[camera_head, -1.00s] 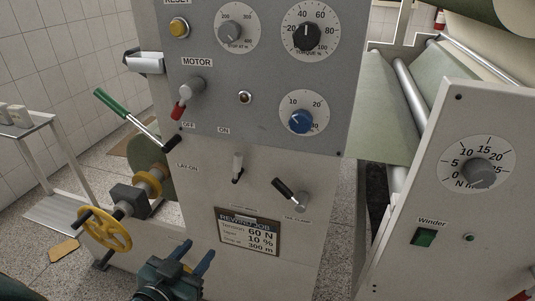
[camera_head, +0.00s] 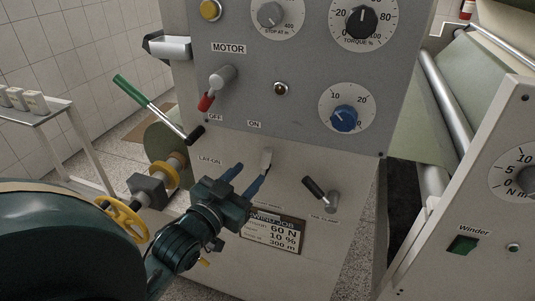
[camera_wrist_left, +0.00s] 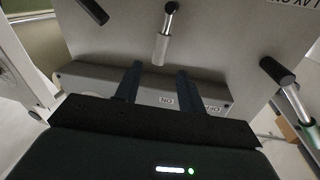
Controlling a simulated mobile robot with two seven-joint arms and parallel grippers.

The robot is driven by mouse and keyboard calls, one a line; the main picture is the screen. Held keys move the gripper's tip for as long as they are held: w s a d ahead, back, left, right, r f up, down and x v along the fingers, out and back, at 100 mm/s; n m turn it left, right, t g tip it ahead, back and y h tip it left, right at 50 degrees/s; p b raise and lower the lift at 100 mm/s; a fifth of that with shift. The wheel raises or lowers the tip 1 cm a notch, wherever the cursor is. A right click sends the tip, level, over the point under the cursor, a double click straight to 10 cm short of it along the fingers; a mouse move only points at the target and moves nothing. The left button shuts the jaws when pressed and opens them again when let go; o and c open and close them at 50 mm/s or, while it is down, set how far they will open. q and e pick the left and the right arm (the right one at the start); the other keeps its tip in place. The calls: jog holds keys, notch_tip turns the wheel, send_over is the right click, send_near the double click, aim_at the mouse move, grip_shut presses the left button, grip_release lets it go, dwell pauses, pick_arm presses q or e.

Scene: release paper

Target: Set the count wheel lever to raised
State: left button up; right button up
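Which lever is the count wheel lever is uncertain, because the small label under the middle is too blurred to read. The small pale lever (camera_head: 266,160) on the lower front panel has a dark lower end. In the wrist view, upside down, it is a silver lever (camera_wrist_left: 160,48) with a black end. My left gripper (camera_head: 247,176) is open just in front of it, its two blue fingers spread. In the wrist view the gripper (camera_wrist_left: 159,70) has the lever lined up between its fingertips; contact cannot be told. My right gripper is not in view.
A black-handled lever (camera_head: 314,188) is to the right, above a job card (camera_head: 285,237). To the left are a green-handled lever (camera_head: 134,90) and a yellow handwheel (camera_head: 124,219). The red-tipped motor switch (camera_head: 211,93) and blue knob (camera_head: 344,118) are above.

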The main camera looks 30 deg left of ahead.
aim_at(264, 159)
pick_arm(q)
jog(key=w, duration=0.8)
jog(key=shift+w+a+p, duration=0.15)
jog(key=shift+w+p, duration=0.25)
jog(key=shift+c, duration=0.3)
grip_shut()
